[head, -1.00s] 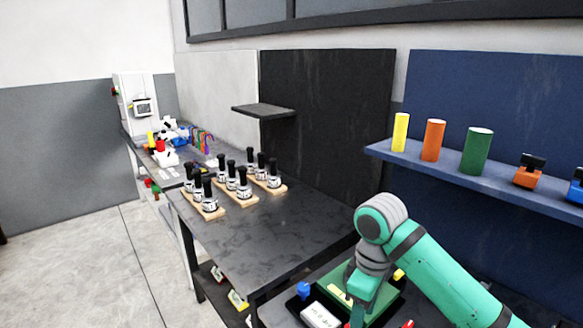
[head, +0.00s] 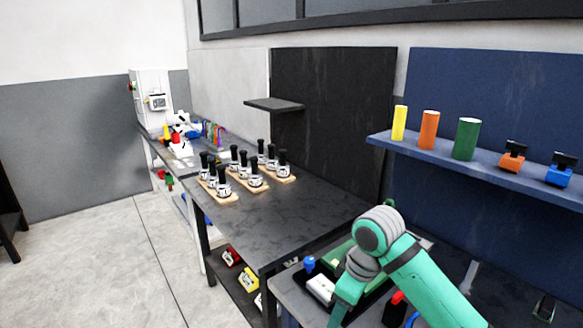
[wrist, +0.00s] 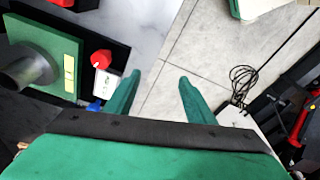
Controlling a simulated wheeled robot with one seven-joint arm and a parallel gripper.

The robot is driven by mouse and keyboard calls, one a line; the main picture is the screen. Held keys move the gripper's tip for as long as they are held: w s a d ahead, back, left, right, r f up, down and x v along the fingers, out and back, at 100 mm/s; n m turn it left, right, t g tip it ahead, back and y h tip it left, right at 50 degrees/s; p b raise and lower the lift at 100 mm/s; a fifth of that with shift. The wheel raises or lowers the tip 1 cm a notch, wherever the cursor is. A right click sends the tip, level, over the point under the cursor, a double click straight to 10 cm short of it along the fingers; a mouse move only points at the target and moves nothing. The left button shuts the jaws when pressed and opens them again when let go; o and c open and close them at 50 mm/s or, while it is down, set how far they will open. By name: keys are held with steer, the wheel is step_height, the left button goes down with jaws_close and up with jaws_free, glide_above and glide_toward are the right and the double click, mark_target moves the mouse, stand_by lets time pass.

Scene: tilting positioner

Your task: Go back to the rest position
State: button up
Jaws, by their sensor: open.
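My green gripper (wrist: 160,77) is open in the wrist view, with nothing between its two fingers. They hang over pale floor tiles. In the head view my green arm is folded at the lower right, with its hand pointing down over the front edge of the near bench; the fingertips are not clear there. A green plate (wrist: 62,68) with a grey cylinder on it lies left of the fingers in the wrist view, apart from them. A red knob (wrist: 101,57) and a white block (wrist: 104,83) are beside it.
A dark table (head: 290,222) holds several black-handled tools on wooden bases. A blue shelf (head: 480,170) at the right bears yellow, orange and green cylinders. Black cables (wrist: 243,85) lie right of the fingers in the wrist view. Open floor (head: 110,260) is at the left.

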steer(key=w+a+f+m+t+y, duration=0.1)
steer(key=a+f+m+t+y, duration=0.2)
steer(key=a, duration=0.6)
steer(key=w+a+f+m+t+y, duration=0.2)
steer(key=a+t+y, duration=0.15)
steer(key=a, duration=0.55)
steer(key=w+a+f+m+t+y, duration=0.1)
steer(key=a+f+m+t+y, duration=0.15)
steer(key=a+t, duration=0.45)
steer(key=s+d+f+m+h, duration=0.4)
steer(key=s+f, duration=0.3)
steer(key=s, duration=0.4)
steer(key=s+d+f+m+h, duration=0.2)
steer(key=s+f+m+h, duration=0.4)
steer(key=s, duration=0.5)
steer(key=s+d+r+n, duration=0.1)
steer(key=s+d+n, duration=0.2)
steer(key=s, duration=0.7)
steer(key=s+d+n, duration=0.3)
steer(key=s+d, duration=0.1)
steer(key=s, duration=0.5)
steer(key=shift+s+d+r+n+h, duration=0.2)
steer(key=shift+s+r+n+h, duration=0.15)
steer(key=shift+r+h, duration=0.05)
steer(key=shift+t, duration=0.25)
steer(key=shift+c, duration=0.3)
